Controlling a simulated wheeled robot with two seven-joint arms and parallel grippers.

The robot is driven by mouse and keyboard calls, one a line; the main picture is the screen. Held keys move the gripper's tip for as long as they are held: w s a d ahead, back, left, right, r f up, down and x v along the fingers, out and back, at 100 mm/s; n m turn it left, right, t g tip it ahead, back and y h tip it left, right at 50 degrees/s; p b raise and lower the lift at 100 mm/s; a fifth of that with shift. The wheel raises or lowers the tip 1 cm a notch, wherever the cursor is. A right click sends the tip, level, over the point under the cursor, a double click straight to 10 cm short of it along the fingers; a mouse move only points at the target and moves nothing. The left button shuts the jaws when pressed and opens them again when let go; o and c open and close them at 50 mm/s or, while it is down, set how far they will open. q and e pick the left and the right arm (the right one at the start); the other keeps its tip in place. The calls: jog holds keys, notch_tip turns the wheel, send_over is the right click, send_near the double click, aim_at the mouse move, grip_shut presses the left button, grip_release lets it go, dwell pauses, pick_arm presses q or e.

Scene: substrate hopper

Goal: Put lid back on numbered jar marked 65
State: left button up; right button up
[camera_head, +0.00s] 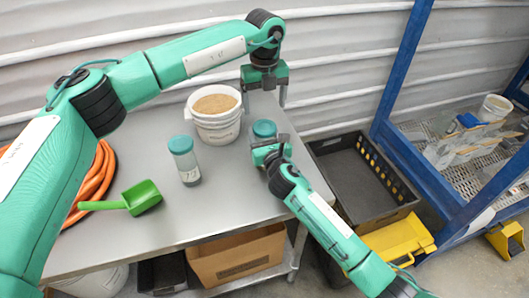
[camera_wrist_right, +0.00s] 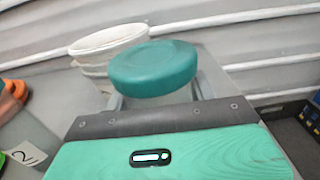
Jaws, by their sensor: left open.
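A jar with a teal lid (camera_head: 264,128) stands at the right part of the table, its body mostly hidden by my right gripper (camera_head: 268,141). In the right wrist view the teal lid (camera_wrist_right: 153,68) sits level on top of the jar. The right fingers lie close along both sides of the jar just below the lid. The jar's number is hidden. My left gripper (camera_head: 264,98) is open and empty, pointing down above the far table edge, behind the lidded jar. A second jar (camera_head: 188,166) with a teal lid stands to the left; its label is too small to read surely.
A white bucket of brown substrate (camera_head: 215,121) stands behind the jars. A green scoop (camera_head: 138,198) and a coiled orange hose (camera_head: 98,178) lie at the left. A black crate (camera_head: 405,190) is right of the table. The table's front middle (camera_head: 200,218) is clear.

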aim_at(265, 126)
grip_shut()
pick_arm(q)
jog(key=shift+f, duration=0.1)
jog(key=shift+f, duration=3.9)
jog(key=shift+c, duration=0.4)
jog(key=c, duration=0.9)
jog(key=m, duration=0.6)
jog(key=shift+m, duration=0.3)
jog(key=shift+c, duration=0.2)
pick_arm(e)
jog(key=shift+f, duration=0.1)
